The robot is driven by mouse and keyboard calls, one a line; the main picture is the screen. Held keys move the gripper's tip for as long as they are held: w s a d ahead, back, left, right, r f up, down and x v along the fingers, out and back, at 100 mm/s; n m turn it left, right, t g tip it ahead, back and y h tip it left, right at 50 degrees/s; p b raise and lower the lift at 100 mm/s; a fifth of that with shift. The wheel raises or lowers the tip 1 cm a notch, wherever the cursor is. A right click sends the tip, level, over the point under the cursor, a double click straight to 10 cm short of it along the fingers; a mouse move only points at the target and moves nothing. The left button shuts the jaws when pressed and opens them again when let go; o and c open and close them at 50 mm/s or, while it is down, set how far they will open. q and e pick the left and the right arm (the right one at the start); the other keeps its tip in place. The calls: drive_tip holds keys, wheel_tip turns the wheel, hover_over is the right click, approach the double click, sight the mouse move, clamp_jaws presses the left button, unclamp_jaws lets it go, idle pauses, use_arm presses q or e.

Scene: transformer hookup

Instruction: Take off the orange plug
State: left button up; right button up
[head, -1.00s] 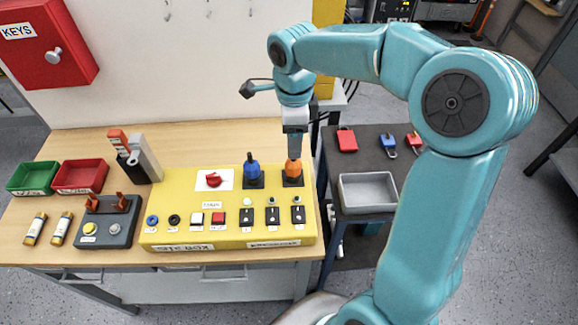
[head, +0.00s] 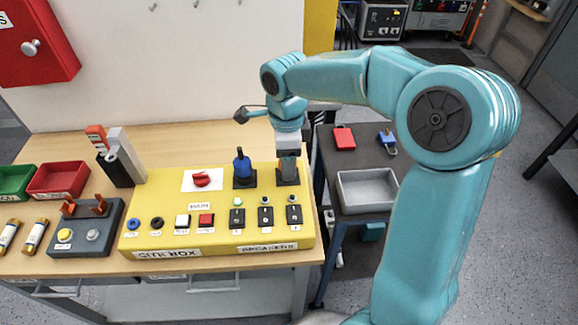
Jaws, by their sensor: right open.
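My right gripper (head: 288,170) points straight down over the right-hand socket at the back right of the yellow box (head: 220,212). Its grey fingers are open. No orange shows there now; the orange plug is hidden by the gripper, and I cannot tell whether the fingers touch it. The dark base of the socket (head: 288,184) shows only partly around the fingertips. The blue plug (head: 242,163) stands upright in its black socket just left of the gripper. My left gripper is not in view.
A red rotary switch (head: 201,179) sits left of the blue plug. Buttons and black breakers (head: 265,216) line the box front. A grey tray (head: 367,190), a red padlock (head: 343,138) and a blue padlock (head: 387,143) are on the dark side table to the right.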

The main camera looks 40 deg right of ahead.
drive_tip(key=shift+s+d, duration=0.1)
drive_tip(key=c, duration=1.1)
drive_tip(key=shift+r, duration=0.1)
drive_tip(key=shift+r, duration=0.1)
drive_tip(key=shift+r+p, duration=1)
drive_tip(key=shift+r, duration=0.05)
drive_tip(key=shift+r, duration=0.35)
drive_tip(key=shift+r+p, duration=0.2)
drive_tip(key=shift+p, duration=0.2)
